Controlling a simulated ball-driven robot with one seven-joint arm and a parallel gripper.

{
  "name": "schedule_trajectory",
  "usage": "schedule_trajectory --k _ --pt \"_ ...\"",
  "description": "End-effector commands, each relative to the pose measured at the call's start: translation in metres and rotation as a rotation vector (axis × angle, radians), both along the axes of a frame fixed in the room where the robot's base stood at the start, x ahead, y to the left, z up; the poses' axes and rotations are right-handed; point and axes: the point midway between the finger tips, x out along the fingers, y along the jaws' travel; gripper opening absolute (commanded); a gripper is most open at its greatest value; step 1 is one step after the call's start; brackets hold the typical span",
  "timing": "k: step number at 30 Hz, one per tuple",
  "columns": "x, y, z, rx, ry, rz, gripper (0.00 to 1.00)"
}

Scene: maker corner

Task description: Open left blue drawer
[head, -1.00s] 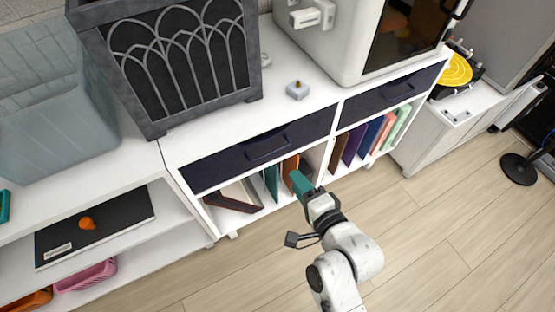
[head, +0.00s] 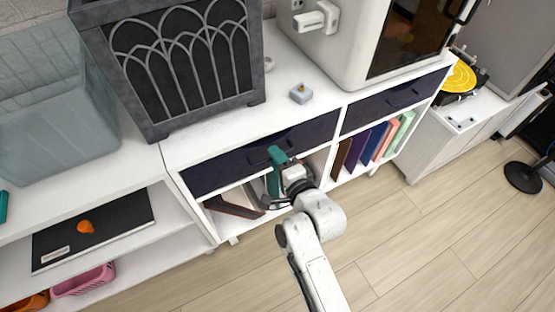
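The left blue drawer (head: 225,170) is a dark navy front in the white cabinet, under the top board at the left. It looks closed, flush with the cabinet. Its handle is mostly hidden behind my gripper (head: 276,156). My gripper has teal fingers and is at the right half of this drawer front, at the handle. I cannot tell whether it touches the handle or whether the fingers are apart. The right navy drawer (head: 375,108), with its own handle (head: 404,96), also looks closed.
Books (head: 370,143) stand in the open shelf below the drawers. A dark fireplace-like box (head: 180,65), a small grey object (head: 301,93) and a white machine (head: 340,45) stand on top. An open shelf unit (head: 120,265) is at the left. The wooden floor (head: 430,240) in front is clear.

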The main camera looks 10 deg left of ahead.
Motion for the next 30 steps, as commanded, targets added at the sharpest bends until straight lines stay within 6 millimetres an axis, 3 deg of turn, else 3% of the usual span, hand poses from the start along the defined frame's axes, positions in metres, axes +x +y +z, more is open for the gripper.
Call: schedule_trajectory --k 6,18,30 --pt "-0.0001 0.0 -0.0003 -0.001 0.001 0.0 0.36" --pt "-0.0003 -0.0001 -0.0005 -0.001 0.001 0.0 0.0" --pt "-0.0004 -0.0002 -0.0007 -0.001 0.002 0.0 0.0"
